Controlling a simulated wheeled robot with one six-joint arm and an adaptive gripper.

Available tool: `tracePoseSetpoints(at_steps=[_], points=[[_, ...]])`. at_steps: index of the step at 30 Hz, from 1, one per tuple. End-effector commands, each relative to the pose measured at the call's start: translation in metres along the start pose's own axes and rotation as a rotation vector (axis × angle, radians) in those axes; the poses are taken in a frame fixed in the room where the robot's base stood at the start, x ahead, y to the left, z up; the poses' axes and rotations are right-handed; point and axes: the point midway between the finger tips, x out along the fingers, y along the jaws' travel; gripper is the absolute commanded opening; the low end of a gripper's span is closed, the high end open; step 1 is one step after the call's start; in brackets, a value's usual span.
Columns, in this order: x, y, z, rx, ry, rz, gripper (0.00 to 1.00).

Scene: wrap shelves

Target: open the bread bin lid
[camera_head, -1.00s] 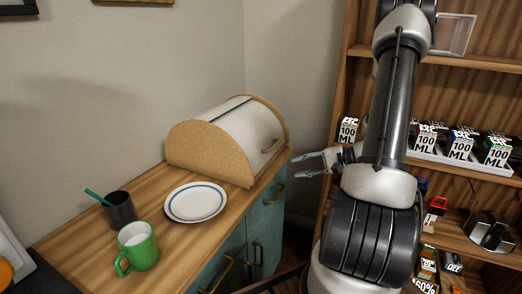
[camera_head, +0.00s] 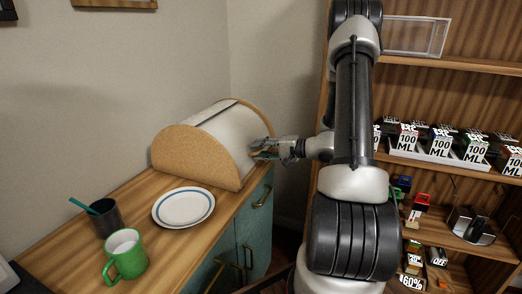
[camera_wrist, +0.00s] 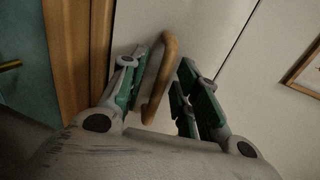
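The bread bin (camera_head: 200,153) stands at the far end of the wooden counter, with a cork-coloured side panel and a white curved lid (camera_head: 222,122). The lid looks closed. In the wrist view, the wooden lid handle (camera_wrist: 163,76) lies between the two green-padded fingers of my gripper (camera_wrist: 158,92), against the white lid. A gap shows between the handle and the right finger, and the left finger is close to the handle. In the head view, my gripper (camera_head: 262,150) is at the lid's front and hides the handle.
A white plate with a blue ring (camera_head: 184,207), a green mug (camera_head: 124,255) and a dark cup with a teal stick (camera_head: 105,218) stand on the counter (camera_head: 70,248). Teal cabinet doors (camera_head: 255,224) are below. Shelves with boxed goods (camera_head: 440,145) are at the right.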

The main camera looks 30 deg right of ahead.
Motion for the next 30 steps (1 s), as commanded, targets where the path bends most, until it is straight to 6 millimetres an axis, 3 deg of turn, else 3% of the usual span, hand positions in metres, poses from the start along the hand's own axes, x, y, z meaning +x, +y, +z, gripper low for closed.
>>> tracePoseSetpoints(at_steps=[7,12,23,30], points=[[0.001,0.0,0.0,0.0,0.0,0.0,0.31],[0.001,0.0,0.0,0.001,0.0,0.0,0.01],[0.001,-0.002,0.0,0.0,0.0,0.009,0.0],[0.005,-0.021,0.0,-0.006,0.0,0.088,0.0]])
